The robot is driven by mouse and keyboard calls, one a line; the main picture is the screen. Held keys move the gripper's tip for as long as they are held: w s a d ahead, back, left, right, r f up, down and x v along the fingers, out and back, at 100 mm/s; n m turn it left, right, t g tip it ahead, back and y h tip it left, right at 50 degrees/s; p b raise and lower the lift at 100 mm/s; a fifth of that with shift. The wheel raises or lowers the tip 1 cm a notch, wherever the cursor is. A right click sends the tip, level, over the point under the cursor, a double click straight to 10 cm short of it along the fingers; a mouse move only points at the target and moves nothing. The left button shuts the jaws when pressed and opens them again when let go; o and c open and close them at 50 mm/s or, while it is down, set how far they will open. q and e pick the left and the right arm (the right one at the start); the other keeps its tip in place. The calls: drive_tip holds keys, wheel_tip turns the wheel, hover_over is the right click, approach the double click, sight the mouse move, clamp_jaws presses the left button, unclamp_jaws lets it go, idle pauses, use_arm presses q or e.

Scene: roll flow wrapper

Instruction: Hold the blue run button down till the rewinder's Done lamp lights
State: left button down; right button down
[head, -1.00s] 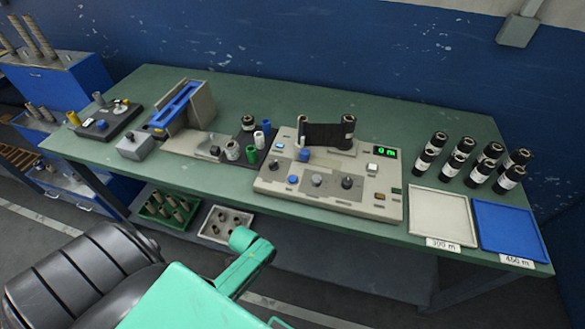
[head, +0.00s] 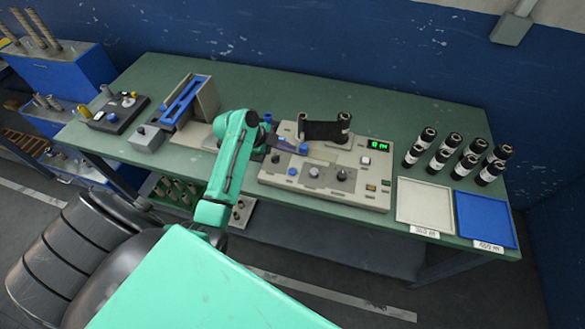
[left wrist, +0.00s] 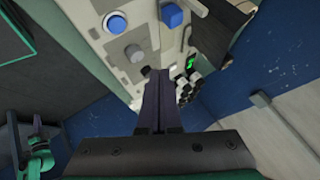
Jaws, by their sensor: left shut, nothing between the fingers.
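The rewinder (head: 335,185) is a beige console on the green bench, with a black web between two upright rolls (head: 325,130) and a green display (head: 379,145). A ringed blue button (left wrist: 116,22) also shows in the left wrist view. I cannot read which is run or which lamp is Done. My left gripper (head: 293,147) is shut and empty above the panel's left side, apart from the buttons; its dark fingers (left wrist: 153,76) show in the wrist view.
Several black rolls (head: 450,150) stand behind a white tray (head: 424,205) and a blue tray (head: 486,220) at the right. A blue-topped fixture (head: 185,100) and a dark board (head: 115,110) are at the left. The rear of the bench is clear.

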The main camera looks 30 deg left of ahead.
sight(289, 172)
use_arm(q)
drive_tip(key=shift+s+d+r, duration=0.1)
drive_tip(key=shift+s, duration=0.05)
wheel_tip(289, 172, down, 9)
drive_tip(key=b, duration=0.7)
drive_tip(key=shift+b, duration=0.3)
idle(1.5)
drive_tip(key=shift+f+b, duration=0.3)
drive_tip(key=shift+f, duration=0.1)
